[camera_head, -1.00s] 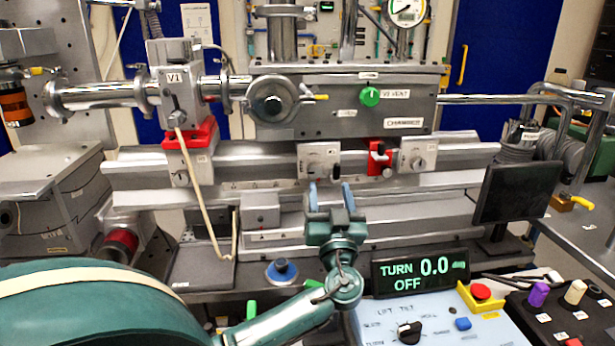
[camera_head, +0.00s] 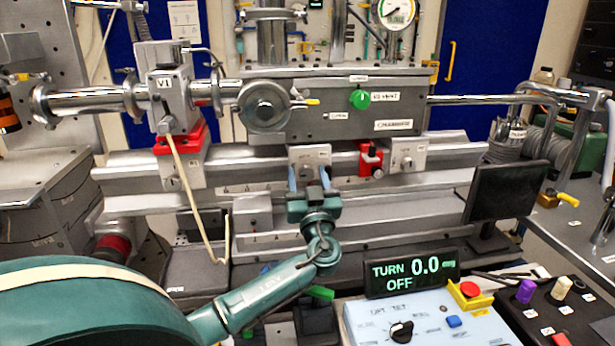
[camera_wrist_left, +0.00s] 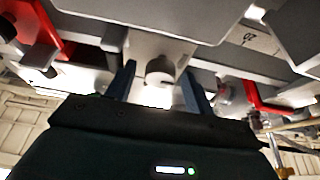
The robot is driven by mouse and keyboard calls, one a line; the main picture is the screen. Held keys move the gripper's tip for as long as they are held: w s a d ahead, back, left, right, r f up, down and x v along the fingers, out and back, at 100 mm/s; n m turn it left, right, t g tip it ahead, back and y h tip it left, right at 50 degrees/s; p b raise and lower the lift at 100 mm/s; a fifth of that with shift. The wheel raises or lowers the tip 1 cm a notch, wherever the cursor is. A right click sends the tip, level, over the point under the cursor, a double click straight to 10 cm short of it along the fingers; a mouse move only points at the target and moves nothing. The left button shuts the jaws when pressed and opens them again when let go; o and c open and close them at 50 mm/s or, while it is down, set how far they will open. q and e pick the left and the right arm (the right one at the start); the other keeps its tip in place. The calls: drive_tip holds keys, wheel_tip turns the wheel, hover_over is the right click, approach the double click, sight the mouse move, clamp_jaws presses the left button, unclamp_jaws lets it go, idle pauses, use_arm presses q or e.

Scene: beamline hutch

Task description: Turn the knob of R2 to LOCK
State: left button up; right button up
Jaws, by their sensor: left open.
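A grey rail carriage (camera_head: 311,154) with a small knob sits on the rail below the chamber; I cannot read its label, so I cannot confirm it is R2. Its round grey knob (camera_wrist_left: 160,68) shows in the wrist view. My left gripper (camera_head: 308,178) is in front of this carriage, fingers pointing at it. In the wrist view its two dark blue fingers (camera_wrist_left: 158,82) stand apart on either side of the knob, with gaps visible and nothing held. The knob's mark is not legible. My right gripper is not in view.
A red clamp (camera_head: 371,160) and another grey carriage (camera_head: 408,154) sit to the right on the rail (camera_head: 450,153). A display (camera_head: 412,273) reads TURN 0.0, OFF. The chamber (camera_head: 340,105) overhangs above. A pale cable (camera_head: 190,195) hangs at left.

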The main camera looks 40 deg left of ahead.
use_arm(q)
drive_tip(key=shift+c, duration=0.3)
drive_tip(key=c, duration=0.9)
